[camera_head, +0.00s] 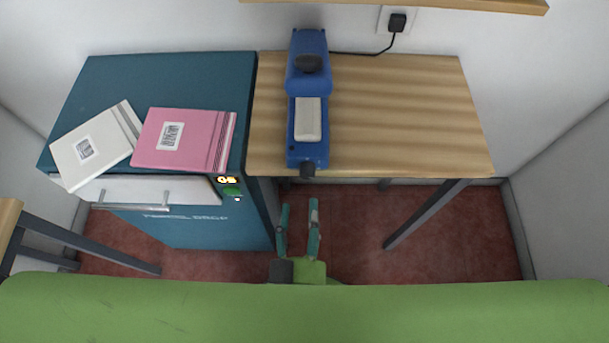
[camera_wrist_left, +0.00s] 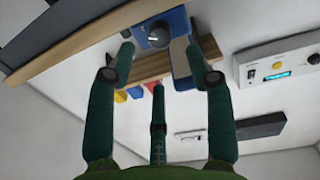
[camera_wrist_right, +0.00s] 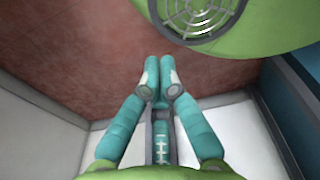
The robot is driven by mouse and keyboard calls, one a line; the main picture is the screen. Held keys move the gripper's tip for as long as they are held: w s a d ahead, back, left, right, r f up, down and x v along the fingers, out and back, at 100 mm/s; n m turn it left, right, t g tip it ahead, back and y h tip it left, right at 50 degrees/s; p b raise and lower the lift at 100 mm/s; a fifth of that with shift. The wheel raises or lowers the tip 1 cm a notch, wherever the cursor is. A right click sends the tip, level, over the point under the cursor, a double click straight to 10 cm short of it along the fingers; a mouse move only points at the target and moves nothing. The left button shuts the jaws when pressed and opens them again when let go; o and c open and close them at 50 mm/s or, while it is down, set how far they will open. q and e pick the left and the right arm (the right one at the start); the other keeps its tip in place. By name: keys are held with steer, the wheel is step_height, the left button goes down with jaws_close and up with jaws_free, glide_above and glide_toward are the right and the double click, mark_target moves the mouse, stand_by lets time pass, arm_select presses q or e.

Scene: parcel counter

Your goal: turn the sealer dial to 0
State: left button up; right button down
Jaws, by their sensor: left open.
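The blue sealer (camera_head: 295,85) stands on the wooden table with its cream pad (camera_head: 308,120) facing up. Its dark round dial (camera_head: 308,169) is on the front end, at the table's front edge. In the left wrist view the dial (camera_wrist_left: 158,35) shows on the sealer's blue face with a pale mark; its setting is too small to read. My left gripper (camera_head: 299,217) is open and empty, in front of the table edge and apart from the dial. My right gripper (camera_wrist_right: 161,70) shows only in its own wrist view, with its fingers together and nothing between them.
A teal parcel-drop cabinet (camera_head: 200,78) stands left of the table, with a pink parcel (camera_head: 195,123) and a white parcel (camera_head: 110,140) on top. The table (camera_head: 400,110) is bare right of the sealer. A cord runs to a wall plug (camera_head: 397,22).

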mark_target(307, 176)
arm_select(q)
steer(key=w, duration=0.2)
steer(key=w+p, duration=0.1)
steer(key=w, duration=0.2)
steer(key=shift+w+d+r, duration=0.15)
steer(key=shift+w, duration=0.65)
arm_select(e)
steer(key=shift+s+r, duration=0.5)
arm_select(q)
jaws_close()
